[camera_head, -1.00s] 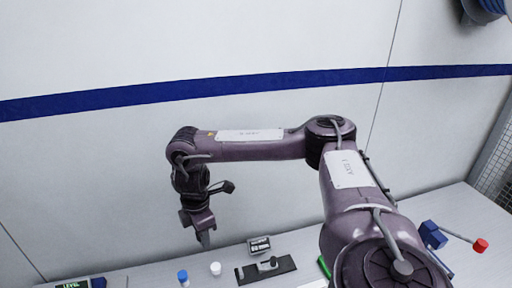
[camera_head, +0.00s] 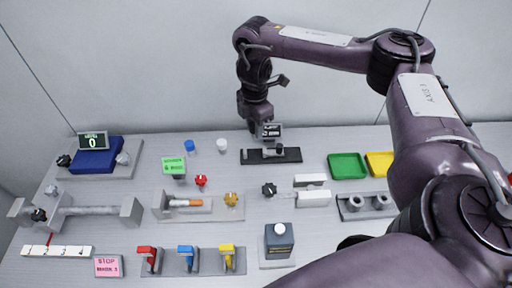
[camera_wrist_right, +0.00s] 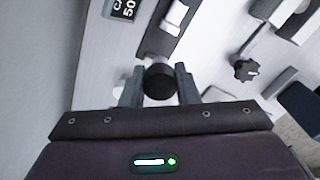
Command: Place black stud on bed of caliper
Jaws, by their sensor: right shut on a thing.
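The caliper (camera_head: 270,156) is a black bar with a grey jaw piece on top, at the back middle of the table in the head view. Its display (camera_head: 271,131) stands behind it. My right gripper (camera_head: 253,127) is just behind and above the caliper's left part. In the right wrist view it is shut on the black stud (camera_wrist_right: 158,82), a dark round piece between the two fingers. The caliper (camera_wrist_right: 166,35) shows just beyond the stud there. The stud cannot be made out in the head view. My left gripper is out of view.
A blue cap (camera_head: 193,146) and a white cap (camera_head: 222,146) stand left of the caliper. Green (camera_head: 347,167) and yellow (camera_head: 380,163) trays lie to its right. Fixtures with red (camera_head: 201,181) and black (camera_head: 269,189) knobs are in front. The wall is close behind.

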